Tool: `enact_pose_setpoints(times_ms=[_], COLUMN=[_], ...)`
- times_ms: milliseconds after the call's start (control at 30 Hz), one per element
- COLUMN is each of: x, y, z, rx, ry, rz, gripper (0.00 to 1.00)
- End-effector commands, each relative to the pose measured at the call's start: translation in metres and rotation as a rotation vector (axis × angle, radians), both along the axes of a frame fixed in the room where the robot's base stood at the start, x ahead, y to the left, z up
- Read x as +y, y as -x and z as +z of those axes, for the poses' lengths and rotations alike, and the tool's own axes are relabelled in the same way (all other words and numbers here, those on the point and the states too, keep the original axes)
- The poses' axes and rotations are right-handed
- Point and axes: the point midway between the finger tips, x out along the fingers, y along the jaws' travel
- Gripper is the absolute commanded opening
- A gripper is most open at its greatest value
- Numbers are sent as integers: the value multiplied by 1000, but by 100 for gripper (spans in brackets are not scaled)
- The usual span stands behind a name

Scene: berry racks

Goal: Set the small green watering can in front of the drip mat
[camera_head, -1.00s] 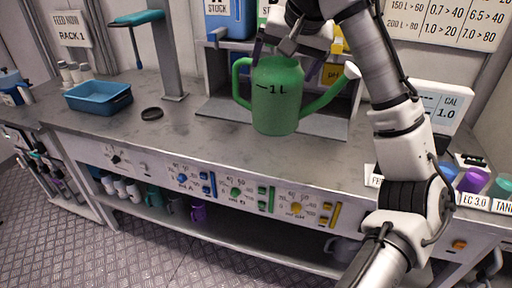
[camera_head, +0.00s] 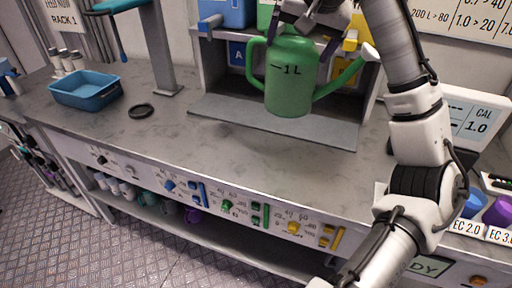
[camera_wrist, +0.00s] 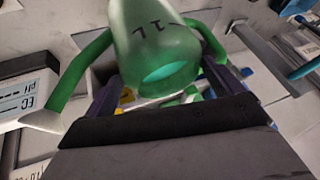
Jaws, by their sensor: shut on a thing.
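The small green watering can (camera_head: 291,90), marked "1L", is upright in my gripper (camera_head: 304,35), which is shut on its upper part. Its handle points left and its pale-tipped spout points right. The can also fills the top middle of the wrist view (camera_wrist: 155,45), between my two fingers (camera_wrist: 160,92). A flat grey sheet (camera_head: 225,115), which looks like the drip mat, lies at the foot of the stock rack. The can appears in front of and over this sheet, seemingly held above it; the exact gap is hard to tell.
The rack holds blue and yellow containers behind the can. A blue tray (camera_head: 86,91) and a dark ring (camera_head: 140,111) lie to the left, near a grey post (camera_head: 166,60). A CAL display (camera_head: 478,115) and cups (camera_head: 474,203) stand right. The bench front (camera_head: 250,160) is clear.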

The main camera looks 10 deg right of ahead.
Motion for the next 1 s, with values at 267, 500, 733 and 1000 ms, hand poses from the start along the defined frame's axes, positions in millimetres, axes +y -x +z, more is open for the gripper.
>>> enact_pose_setpoints(times_ms=[267, 500, 733, 1000], x=[0, 0, 0, 0], y=[0, 0, 0, 0], z=[2, -24, -72, -126], rx=[-5, -4, -3, -4], ry=[1, -2, -3, -4], rz=[1, 1, 0, 0], gripper=[21, 21, 21, 21])
